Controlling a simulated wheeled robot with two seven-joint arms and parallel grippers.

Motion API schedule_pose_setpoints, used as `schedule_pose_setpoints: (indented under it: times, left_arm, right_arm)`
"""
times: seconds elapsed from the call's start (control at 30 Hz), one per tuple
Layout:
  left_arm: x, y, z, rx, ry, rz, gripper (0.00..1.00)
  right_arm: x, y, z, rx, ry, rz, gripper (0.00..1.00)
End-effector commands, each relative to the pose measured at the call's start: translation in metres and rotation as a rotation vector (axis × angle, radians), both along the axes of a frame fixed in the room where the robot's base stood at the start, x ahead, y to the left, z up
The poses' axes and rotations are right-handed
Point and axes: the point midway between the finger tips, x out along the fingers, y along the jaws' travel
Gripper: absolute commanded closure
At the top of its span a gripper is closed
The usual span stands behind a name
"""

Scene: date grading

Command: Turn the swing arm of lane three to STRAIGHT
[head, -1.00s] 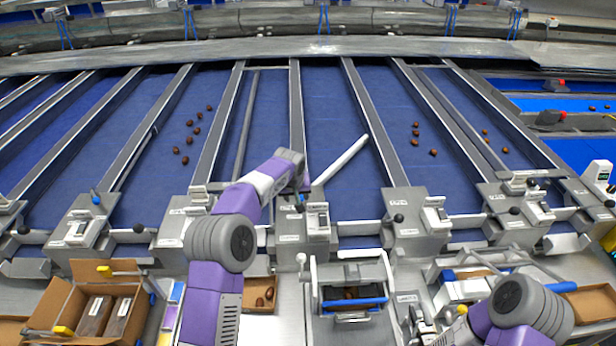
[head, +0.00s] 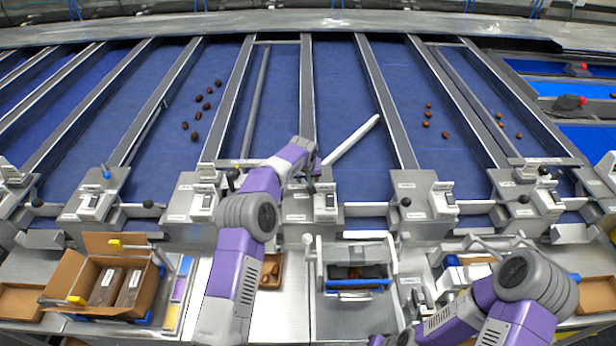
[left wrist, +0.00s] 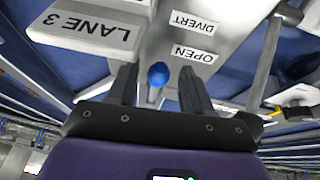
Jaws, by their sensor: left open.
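The lane three control box (head: 310,205) is grey; its "LANE 3" label (left wrist: 88,30) shows in the left wrist view, beside "DIVERT" and "OPEN" labels. A white swing arm (head: 352,140) lies diagonally across the blue belt just behind and right of that box. A blue knob (left wrist: 158,75) on a short stem sits between the fingers of my left gripper (left wrist: 157,90). The fingers are open, one on each side of the knob, with gaps showing. In the head view my left gripper (head: 313,165) is over the box, its fingers hardly visible. My right gripper's fingers are out of frame.
A cardboard box (head: 95,280) with packs stands at the front left. A tray with a handle frame (head: 318,270) stands at the front middle.

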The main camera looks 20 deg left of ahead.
Motion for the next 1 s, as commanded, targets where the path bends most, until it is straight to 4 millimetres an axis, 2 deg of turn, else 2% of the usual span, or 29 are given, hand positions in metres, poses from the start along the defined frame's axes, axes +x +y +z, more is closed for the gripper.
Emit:
schedule_pose_setpoints:
  times: [0.13,0.47,1.0]
  left_arm:
    - [0.0,0.0001,0.0,0.0,0.0,0.0,0.5]
    - [-0.0001,0.0001,0.0002,0.0,0.0,0.0,1.0]
    - [0.0021,-0.0073,-0.0009,0.002,-0.001,0.063,1.0]
  right_arm:
    - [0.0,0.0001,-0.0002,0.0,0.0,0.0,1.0]
    - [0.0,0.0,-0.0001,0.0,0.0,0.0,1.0]
    - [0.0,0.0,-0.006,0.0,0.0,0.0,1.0]
